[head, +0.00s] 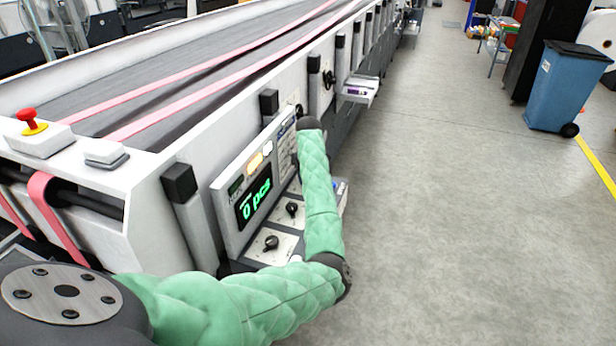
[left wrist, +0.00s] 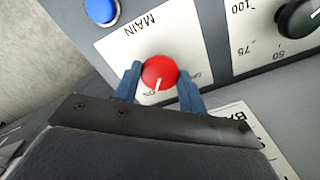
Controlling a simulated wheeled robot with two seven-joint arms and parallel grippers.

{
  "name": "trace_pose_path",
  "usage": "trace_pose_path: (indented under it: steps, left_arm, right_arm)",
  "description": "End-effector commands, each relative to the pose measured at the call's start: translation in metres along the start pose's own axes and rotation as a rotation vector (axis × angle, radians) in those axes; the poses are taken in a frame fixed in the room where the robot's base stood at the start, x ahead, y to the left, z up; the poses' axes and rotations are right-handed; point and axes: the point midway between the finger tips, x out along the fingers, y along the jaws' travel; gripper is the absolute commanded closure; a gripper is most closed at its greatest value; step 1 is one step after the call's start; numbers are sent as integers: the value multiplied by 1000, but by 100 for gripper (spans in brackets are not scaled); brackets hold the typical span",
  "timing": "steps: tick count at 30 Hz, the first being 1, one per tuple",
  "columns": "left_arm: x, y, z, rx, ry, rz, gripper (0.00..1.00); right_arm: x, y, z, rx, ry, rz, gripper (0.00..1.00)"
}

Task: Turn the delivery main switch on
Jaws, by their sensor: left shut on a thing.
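The main switch is a red round knob (left wrist: 159,73) on a white plate (left wrist: 120,50) marked MAIN, which appears upside down in the left wrist view. My left gripper (left wrist: 160,88) has its two blue fingers on either side of the knob and is shut on it. The knob's white line points down in the picture, toward a small label whose word I cannot read for certain. In the head view my green-sleeved left arm reaches over the control panel (head: 232,222) and hides the switch and the gripper. My right gripper is in neither view.
The panel display (head: 254,200) reads 0 pcs, with black knobs (head: 271,243) below it. A blue button (left wrist: 101,10) and a black dial (left wrist: 300,18) flank the switch. A red emergency button (head: 30,118) is at left. The floor to the right is clear up to a blue bin (head: 565,88).

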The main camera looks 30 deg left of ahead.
Motion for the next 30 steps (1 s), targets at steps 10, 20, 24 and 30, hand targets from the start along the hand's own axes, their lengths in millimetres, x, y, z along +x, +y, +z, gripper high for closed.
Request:
trace_pose_path:
  steps: [10,20,24,30]
  left_arm:
    - [-4,1,-2,114,6,5,82]
    - [-4,1,-2,128,6,5,82]
    - [-4,1,-2,128,6,5,82]
    - [-3,1,-1,128,4,4,37]
  right_arm:
    - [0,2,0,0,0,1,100]
    - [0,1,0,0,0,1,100]
    - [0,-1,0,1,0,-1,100]
    - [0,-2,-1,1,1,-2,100]
